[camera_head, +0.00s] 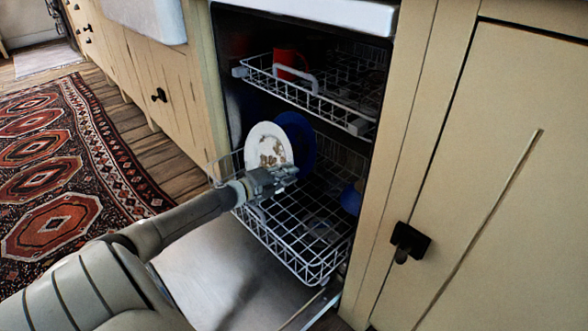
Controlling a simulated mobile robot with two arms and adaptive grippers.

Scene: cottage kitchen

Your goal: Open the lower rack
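The dishwasher stands open, its metal door (215,285) folded down in front. The lower rack (290,248) is a white wire basket, partly out over the door. It holds a white plate (262,137) with brown stains, a blue plate (306,140) behind it, and a blue item (351,199) at the right. My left gripper (284,176) is at the left front part of the rack, in front of the white plate. Its fingers are small and dark against the rack, so I cannot tell whether they are shut or touch the wires. My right gripper is not in view.
The upper rack (310,90) sits inside the dishwasher with a red mug (289,62) on it. A cabinet door (500,180) with a black latch (409,242) is close on the right. A patterned rug (60,170) lies on the wooden floor at left.

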